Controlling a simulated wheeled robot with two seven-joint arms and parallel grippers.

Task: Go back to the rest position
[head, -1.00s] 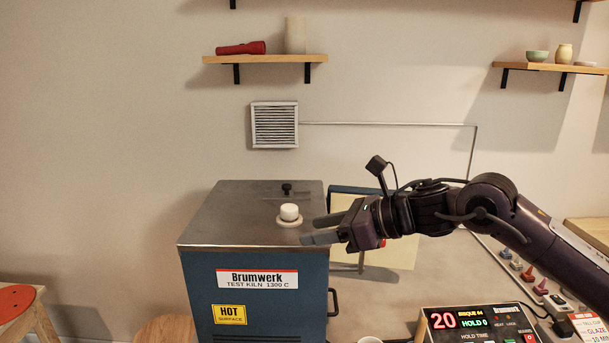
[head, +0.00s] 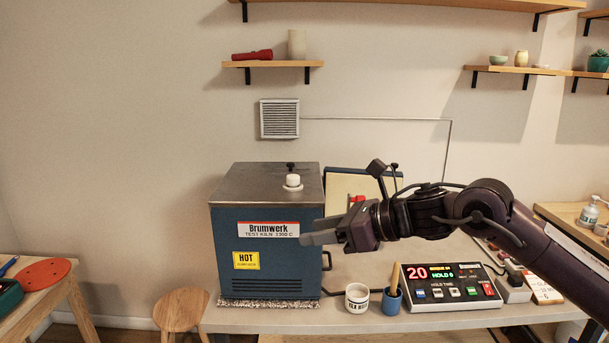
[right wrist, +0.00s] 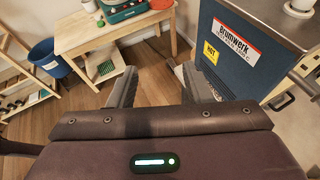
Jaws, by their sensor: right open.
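My right gripper (head: 318,232) is raised in front of the right side of the blue kiln (head: 265,265), its fingers pointing left. It is open, and nothing shows between its fingers. In the right wrist view the two fingers of the right gripper (right wrist: 160,88) stand apart over the wooden floor, with the kiln (right wrist: 235,50) at the upper right. A white knob on a pale disc (head: 292,182) sits on the kiln's grey top, clear of the gripper. My left gripper is in neither view.
A controller box (head: 450,287) with a red "20" stands on the bench at right. A blue cup (head: 391,302) with a wooden tool and a white cup (head: 357,299) stand near the bench front. A stool (head: 181,308) and a wooden table (head: 62,285) stand at left.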

